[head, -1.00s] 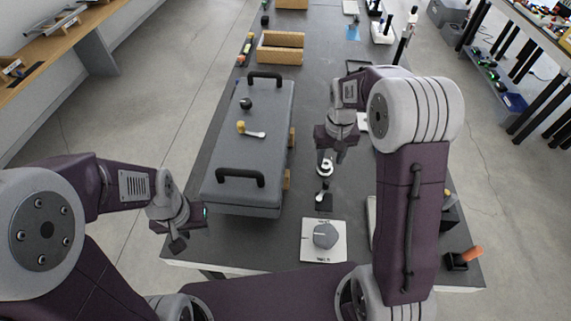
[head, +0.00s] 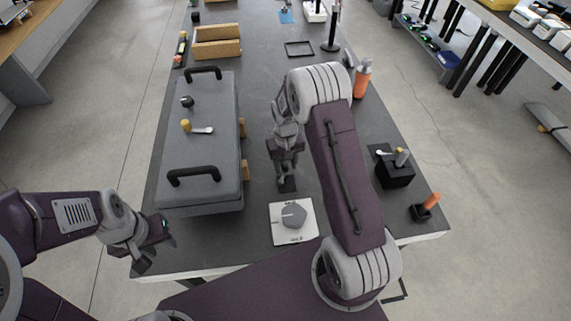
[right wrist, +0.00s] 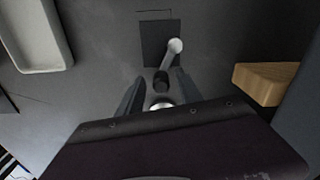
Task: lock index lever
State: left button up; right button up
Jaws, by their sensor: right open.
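A small lever with a pale rod and round white end (right wrist: 175,46) stands over a dark square plate (right wrist: 152,48) in the right wrist view. A black cylinder (right wrist: 160,82) is at its near end. The plate also shows in the head view (head: 287,186), where my right gripper (head: 284,160) hides most of the lever. My right gripper (right wrist: 158,78) is open, with one finger on each side of the black cylinder; contact cannot be seen. No label shows which lever is the index lever. My left gripper (head: 150,246) is at the table's front left corner, away from it.
A grey case (head: 200,150) with black handles and a yellow-knobbed lever stands left. A white plate with a grey dial (head: 293,216) lies nearer me. A black box with a lever (head: 396,173) and an orange-handled block (head: 425,208) stand right. Bare table lies between.

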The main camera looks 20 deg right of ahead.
jog(key=shift+w+a+f, duration=0.1)
jog(key=shift+w, duration=0.1)
jog(key=shift+s, duration=0.1)
grip_shut()
jog(key=shift+w+a+n+p, duration=0.2)
jog(key=shift+n+p, duration=0.1)
jog(key=shift+n, duration=0.3)
grip_release()
notch_tip(320, 180, up, 9)
jog(key=shift+r, duration=0.1)
